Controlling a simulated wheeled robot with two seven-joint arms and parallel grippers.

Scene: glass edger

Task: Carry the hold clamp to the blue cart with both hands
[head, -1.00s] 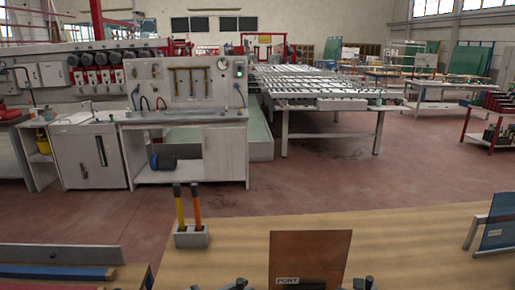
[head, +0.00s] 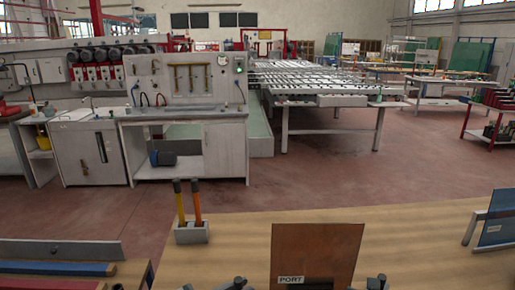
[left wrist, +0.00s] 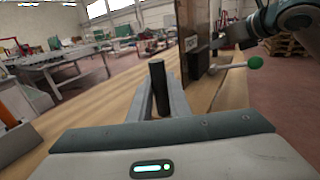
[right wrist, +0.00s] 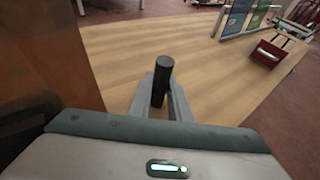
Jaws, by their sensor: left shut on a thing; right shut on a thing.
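My left gripper (left wrist: 160,92) is shut on an upright black post (left wrist: 157,70) in the left wrist view. My right gripper (right wrist: 163,95) is shut on a similar black post (right wrist: 163,78) in the right wrist view. Between the grippers in the head view stands an upright brown panel (head: 317,250) with a small label reading PORT. In the left wrist view, a black block and a lever with a green knob (left wrist: 255,62) are beside this panel. The clamp's lower body is hidden below the head view. I cannot identify the blue cart with certainty.
A blue panel in a stand (head: 495,230) is at the right. A blue bar (head: 60,268) lies at the lower left. Red floor is open beyond.

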